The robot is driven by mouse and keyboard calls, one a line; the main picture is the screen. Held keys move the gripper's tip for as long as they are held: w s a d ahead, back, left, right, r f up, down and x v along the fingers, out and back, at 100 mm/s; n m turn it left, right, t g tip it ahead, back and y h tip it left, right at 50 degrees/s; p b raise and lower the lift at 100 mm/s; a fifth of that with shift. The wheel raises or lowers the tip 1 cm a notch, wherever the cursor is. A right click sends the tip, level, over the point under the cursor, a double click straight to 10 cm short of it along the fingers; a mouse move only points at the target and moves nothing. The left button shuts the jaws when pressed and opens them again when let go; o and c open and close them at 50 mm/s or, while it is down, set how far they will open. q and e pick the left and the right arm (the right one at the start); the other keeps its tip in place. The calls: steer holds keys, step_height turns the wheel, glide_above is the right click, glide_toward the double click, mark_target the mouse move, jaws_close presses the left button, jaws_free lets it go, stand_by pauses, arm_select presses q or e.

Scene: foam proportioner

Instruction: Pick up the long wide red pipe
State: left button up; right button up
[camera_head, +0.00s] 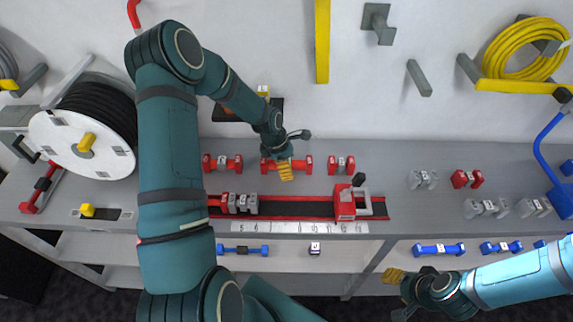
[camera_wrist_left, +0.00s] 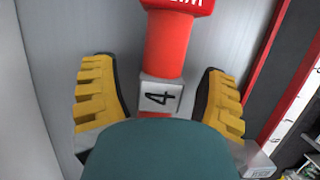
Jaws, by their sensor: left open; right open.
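A long red pipe (camera_head: 303,164) with thick ends lies on the grey workbench, the longest in a row of red pipes. My left gripper (camera_head: 286,168) is over its middle and hides part of it. In the left wrist view, the red pipe (camera_wrist_left: 170,45) runs between the two yellow fingers, with a grey band marked 4. The fingers are open, with a gap on each side of the pipe. My right gripper (camera_head: 397,292) is open and empty at the lower right, in front of the bench.
Shorter red pipes lie left (camera_head: 222,163) and right (camera_head: 341,165). A red vise rail (camera_head: 290,208) with a numbered scale runs along the bench front. A hose reel (camera_head: 85,145) stands left. Grey pipes (camera_head: 423,179) lie right; blue pipes (camera_head: 243,250) sit on the shelf below.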

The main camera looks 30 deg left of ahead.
arm_select(q)
jaws_close()
steer(key=shift+r, duration=0.1)
stand_by(0.3)
steer(key=shift+s+d+r, duration=0.1)
steer(key=shift+r, duration=0.1)
step_height(320, 180, up, 7)
steer(key=shift+f, duration=0.2)
steer(key=s+d, duration=0.3)
steer(key=s, duration=0.2)
steer(key=s+d, duration=0.4)
steer(key=s, duration=0.2)
steer(key=s+d, duration=0.3)
steer(key=s, duration=0.3)
steer(key=shift+d+b, duration=0.15)
steer(key=shift+b, duration=0.15)
